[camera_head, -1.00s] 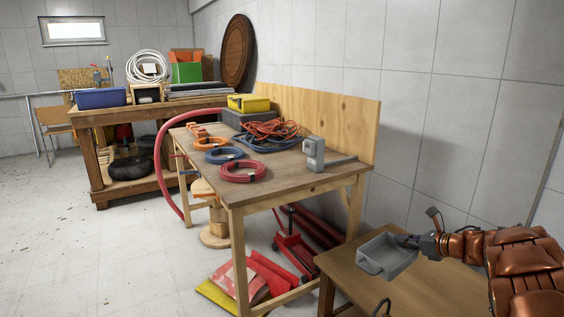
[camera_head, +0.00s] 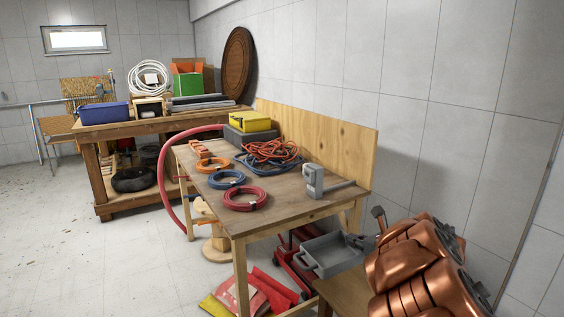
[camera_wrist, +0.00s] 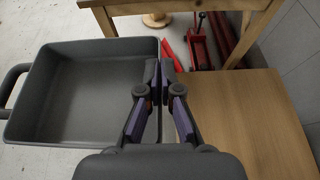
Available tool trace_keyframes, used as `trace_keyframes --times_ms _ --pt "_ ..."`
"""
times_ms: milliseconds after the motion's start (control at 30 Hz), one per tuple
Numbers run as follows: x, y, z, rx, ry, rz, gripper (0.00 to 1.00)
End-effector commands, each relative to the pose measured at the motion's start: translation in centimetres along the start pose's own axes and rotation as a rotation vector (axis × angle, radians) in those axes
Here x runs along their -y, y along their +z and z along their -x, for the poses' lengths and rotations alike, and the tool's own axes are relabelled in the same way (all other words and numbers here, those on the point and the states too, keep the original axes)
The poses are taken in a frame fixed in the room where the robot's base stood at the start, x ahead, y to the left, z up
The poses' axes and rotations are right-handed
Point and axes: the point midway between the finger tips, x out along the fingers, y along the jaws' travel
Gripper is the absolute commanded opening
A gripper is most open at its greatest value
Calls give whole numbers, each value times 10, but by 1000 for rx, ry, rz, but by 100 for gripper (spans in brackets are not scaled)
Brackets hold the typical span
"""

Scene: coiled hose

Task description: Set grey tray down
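The grey tray (camera_head: 333,262) is an open, empty, shallow box with a loop handle. In the head view it is in the air beside the low wooden table, close to the workbench's right front leg. In the wrist view the tray (camera_wrist: 85,125) fills the left side, with the floor behind it. My gripper (camera_wrist: 160,72) is shut on the tray's right wall, a fingertip on each side of the rim. In the head view my copper-coloured arm hides most of the gripper.
The low wooden table (camera_wrist: 235,115) has a bare top to the right of the tray. The workbench (camera_head: 285,205) holds coiled hoses (camera_head: 245,198), a grey device (camera_head: 313,182) and a yellow case (camera_head: 249,122). A red jack (camera_head: 288,258) stands beneath it. The floor at left is clear.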

Motion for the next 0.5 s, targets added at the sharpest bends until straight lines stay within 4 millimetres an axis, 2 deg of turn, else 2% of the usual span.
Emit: trace_keyframes --times_ms 33,100,500 --pt "-7 18 8 2 -11 0 0" --pt "-14 30 14 3 -27 -6 0" --pt "-40 97 67 3 -136 -53 0"
